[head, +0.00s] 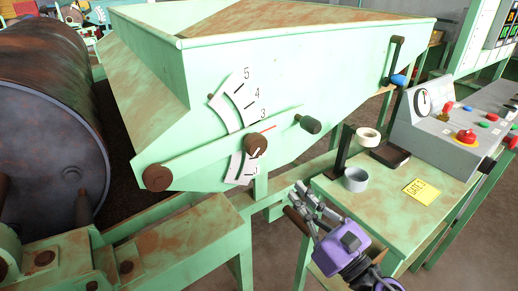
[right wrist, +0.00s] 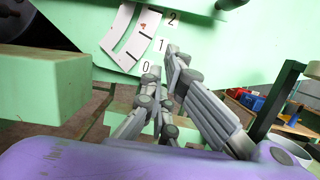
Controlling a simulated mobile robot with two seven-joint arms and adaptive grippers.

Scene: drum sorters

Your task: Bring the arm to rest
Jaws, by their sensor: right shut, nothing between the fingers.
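My right gripper (head: 304,193) is at the lower middle of the head view, by the left edge of the small green bench, with its purple wrist below it. It is shut and empty; in the right wrist view its grey fingers (right wrist: 162,70) point up towards the green hopper. The hopper (head: 300,75) has a curved white number scale (head: 234,103) crossed by a green lever (head: 205,160) with a dark handle (head: 308,123). The gripper is apart from this handle, below it. My left gripper is not in view.
The green bench (head: 437,213) holds a grey cup (head: 355,180), a tape roll (head: 368,137) on a dark stand, a yellow note (head: 422,191) and a grey control box (head: 440,140) with a red button (head: 466,137). A large rusty drum (head: 45,130) stands at left.

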